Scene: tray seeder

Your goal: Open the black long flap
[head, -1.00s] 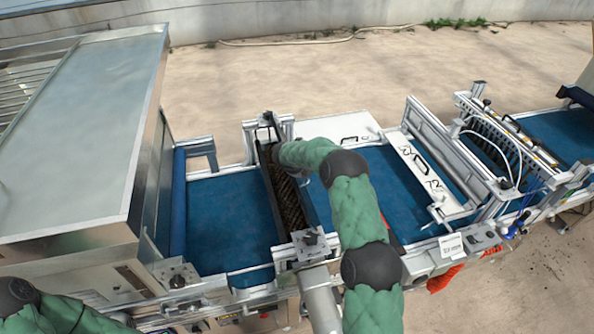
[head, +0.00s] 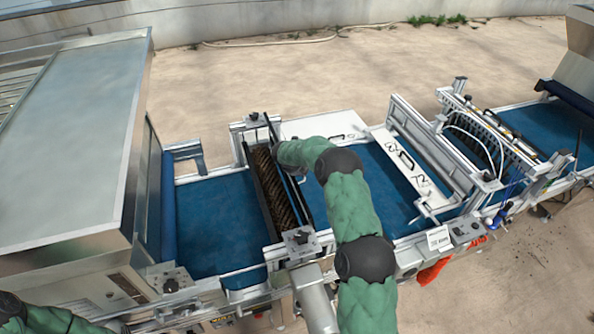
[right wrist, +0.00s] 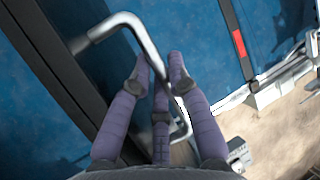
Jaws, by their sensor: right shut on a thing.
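The black long flap (head: 291,182) is a narrow dark strip along the right side of the brown brush roller (head: 272,186) in the head view. It stands tilted up, with the roller showing beside it. In the right wrist view the flap (right wrist: 62,75) fills the upper left, with a bent silver handle (right wrist: 140,32) on it. The purple fingers of my right gripper (right wrist: 158,72) are shut around the handle. In the head view my green right arm hides the gripper and the handle. My left gripper is out of view; only its arm shows at the bottom left.
Blue conveyor belt (head: 219,220) lies on both sides of the roller unit. A large metal housing (head: 70,150) stands at the left. A white crossbar (head: 412,168) and a frame with hoses (head: 490,135) stand at the right.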

